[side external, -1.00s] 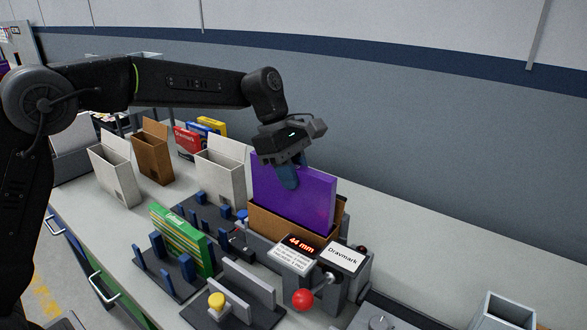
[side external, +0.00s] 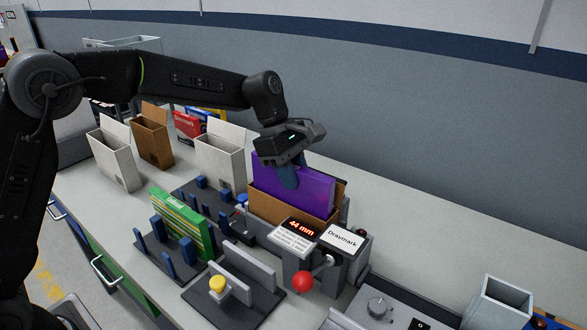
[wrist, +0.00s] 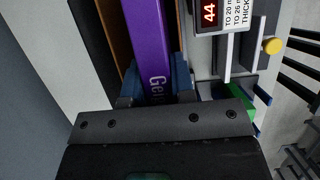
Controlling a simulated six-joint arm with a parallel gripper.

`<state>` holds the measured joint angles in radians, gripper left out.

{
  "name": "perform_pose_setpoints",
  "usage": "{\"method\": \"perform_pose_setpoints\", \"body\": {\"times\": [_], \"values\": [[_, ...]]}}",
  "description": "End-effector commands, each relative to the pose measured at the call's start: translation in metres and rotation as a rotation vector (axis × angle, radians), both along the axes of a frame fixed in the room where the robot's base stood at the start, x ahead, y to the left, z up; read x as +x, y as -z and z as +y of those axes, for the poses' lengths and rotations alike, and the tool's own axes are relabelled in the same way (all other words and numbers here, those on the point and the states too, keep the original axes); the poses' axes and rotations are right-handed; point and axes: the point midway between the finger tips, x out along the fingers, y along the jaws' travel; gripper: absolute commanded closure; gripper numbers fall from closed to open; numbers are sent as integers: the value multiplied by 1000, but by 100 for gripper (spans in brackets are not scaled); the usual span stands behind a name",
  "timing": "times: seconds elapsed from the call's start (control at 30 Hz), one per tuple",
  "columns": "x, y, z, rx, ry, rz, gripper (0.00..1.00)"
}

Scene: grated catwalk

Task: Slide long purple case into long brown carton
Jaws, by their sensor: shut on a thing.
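The long purple case (side external: 308,188) stands upright, its lower part inside the long brown carton (side external: 285,209) and its upper part above the rim. My gripper (side external: 289,180) is shut on the top edge of the case, with a blue finger pad on its near face. In the wrist view the purple case (wrist: 148,40) runs between the blue fingers (wrist: 155,82), with a brown carton wall (wrist: 112,30) beside it. The carton sits in a dark fixture, and its bottom is hidden.
A machine with a "44 mm" display (side external: 301,229) and a red ball lever (side external: 302,281) stands right in front of the carton. Green boxes (side external: 183,222) stand in a blue-pegged rack at left. White and brown open cartons (side external: 152,141) stand behind. The bench at back right is clear.

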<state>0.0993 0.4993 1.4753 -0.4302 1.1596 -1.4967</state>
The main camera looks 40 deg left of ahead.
Motion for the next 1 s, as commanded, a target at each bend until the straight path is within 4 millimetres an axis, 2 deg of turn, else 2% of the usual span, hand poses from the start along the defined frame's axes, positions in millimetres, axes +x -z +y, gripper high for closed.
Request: {"method": "perform_pose_setpoints", "body": {"times": [0.6, 1.0], "values": [[0, 22, 0, -1, 0, 0, 100], [0, 24, 0, 0, 0, -1, 100]]}}
